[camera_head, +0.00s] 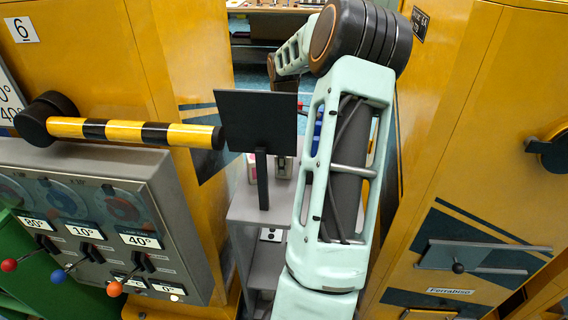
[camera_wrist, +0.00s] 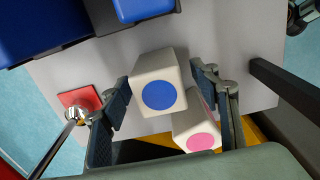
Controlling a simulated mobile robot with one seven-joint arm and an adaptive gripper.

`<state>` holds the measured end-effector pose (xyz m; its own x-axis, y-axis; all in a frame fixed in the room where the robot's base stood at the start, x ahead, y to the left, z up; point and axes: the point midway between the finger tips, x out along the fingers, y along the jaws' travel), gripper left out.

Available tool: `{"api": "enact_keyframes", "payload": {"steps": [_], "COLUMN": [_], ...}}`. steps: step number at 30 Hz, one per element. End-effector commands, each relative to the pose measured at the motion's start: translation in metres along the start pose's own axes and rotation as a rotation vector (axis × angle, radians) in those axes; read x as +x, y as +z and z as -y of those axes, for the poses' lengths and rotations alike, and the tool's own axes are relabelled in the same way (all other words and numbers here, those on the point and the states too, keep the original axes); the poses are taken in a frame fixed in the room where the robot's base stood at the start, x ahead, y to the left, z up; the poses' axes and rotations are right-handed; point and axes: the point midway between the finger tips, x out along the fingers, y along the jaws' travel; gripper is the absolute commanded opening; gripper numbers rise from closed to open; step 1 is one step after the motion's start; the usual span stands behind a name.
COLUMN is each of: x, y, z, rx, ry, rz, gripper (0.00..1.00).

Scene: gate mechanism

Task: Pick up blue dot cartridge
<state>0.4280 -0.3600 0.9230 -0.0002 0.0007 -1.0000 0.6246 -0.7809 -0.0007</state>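The blue dot cartridge (camera_wrist: 150,70) is a white rounded block with a blue dot on the face toward the wrist camera. My gripper (camera_wrist: 161,88) is open, with one finger on either side of this block; a narrow gap shows on each side. A white cartridge with a pink dot (camera_wrist: 190,128) is close below it, near the right finger. In the head view my arm and a black panel hide my gripper.
The cartridges stand on a grey shelf (camera_wrist: 75,72). Blue bins (camera_wrist: 40,28) are at its upper left, a red square with a metal knob (camera_wrist: 80,103) at left, and a dark bar (camera_wrist: 285,88) at right. In the head view, a lever console (camera_head: 100,215) stands left and yellow cabinets (camera_head: 455,110) right.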

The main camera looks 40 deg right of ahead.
Motion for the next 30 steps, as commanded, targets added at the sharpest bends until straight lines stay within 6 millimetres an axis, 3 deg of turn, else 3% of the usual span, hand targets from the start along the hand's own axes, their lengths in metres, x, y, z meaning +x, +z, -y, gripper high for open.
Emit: {"api": "enact_keyframes", "payload": {"steps": [1,13,22,30], "x": [0.0,-0.001,-0.009,-0.061], "y": [0.0,0.0,0.0,-0.001], "z": [0.0,0.0,-0.001,-0.002], "rx": [0.0,0.0,0.0,0.0], "ry": [0.0,0.001,0.004,0.006], "rz": [0.0,0.0,0.001,0.0], "gripper": [0.5,0.08,0.07,0.07]}}
